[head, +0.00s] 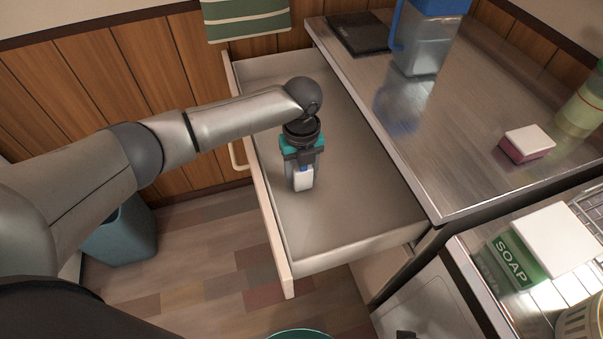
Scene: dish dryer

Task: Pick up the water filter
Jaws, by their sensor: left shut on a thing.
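The water filter (303,181) is a small white cartridge with a blue top part. It stands out against the grey floor of the open drawer (340,150). My left gripper (303,168) reaches down into the drawer from above and is shut on the water filter. The gripper's fingers hide part of the filter's top. I cannot tell whether the filter's lower end touches the drawer floor. My right gripper is not in view.
The drawer front (265,215) and its side walls surround the gripper. The metal counter (470,115) to the right holds a blue-lidded pitcher (425,45), a sponge (527,144) and a bottle (582,108). A soap box (515,262) stands at the lower right. The rest of the drawer looks empty.

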